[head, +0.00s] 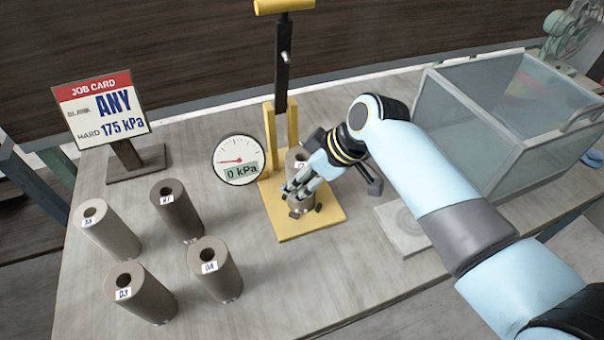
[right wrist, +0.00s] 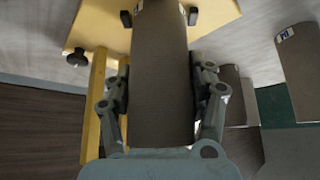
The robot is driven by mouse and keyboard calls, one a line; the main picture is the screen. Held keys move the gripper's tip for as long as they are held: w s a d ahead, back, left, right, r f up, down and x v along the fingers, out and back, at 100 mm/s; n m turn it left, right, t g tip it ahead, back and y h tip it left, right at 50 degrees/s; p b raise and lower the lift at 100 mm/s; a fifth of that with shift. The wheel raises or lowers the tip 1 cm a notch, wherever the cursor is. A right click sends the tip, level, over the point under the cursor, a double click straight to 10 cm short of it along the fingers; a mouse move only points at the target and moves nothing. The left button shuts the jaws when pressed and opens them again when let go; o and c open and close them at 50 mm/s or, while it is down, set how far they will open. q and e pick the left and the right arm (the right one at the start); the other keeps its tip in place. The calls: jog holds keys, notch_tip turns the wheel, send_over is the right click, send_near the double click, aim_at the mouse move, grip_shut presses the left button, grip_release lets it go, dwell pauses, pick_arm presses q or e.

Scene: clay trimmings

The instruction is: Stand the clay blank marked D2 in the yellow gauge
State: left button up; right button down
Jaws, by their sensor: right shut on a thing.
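The yellow gauge (head: 325,224) has a yellow base plate, two uprights and a black lever. Its round dial (head: 239,160) shows 0 kPa. My right gripper (head: 301,190) is shut around a grey-brown cylindrical clay blank (head: 297,157) over the base plate. This blank looks upright, but my fingers hide much of it and its label is not readable. I cannot tell whether its foot touches the plate. In the right wrist view the blank (right wrist: 160,85) lies between both fingers, with the yellow plate (right wrist: 95,22) beyond. My left gripper is out of view.
Several labelled blanks stand at the left of the table: a pale one (head: 115,236), a dark one (head: 180,215), and two in front (head: 150,298) (head: 219,277). A job card (head: 102,108) reads ANY, 175 kPa. A clear bin (head: 480,125) and pale slab (head: 400,228) are at right.

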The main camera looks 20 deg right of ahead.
jog(key=shift+c, duration=2)
grip_release()
jog(key=shift+r, duration=0.2)
jog(key=v, duration=1.2)
jog(key=shift+f, duration=0.1)
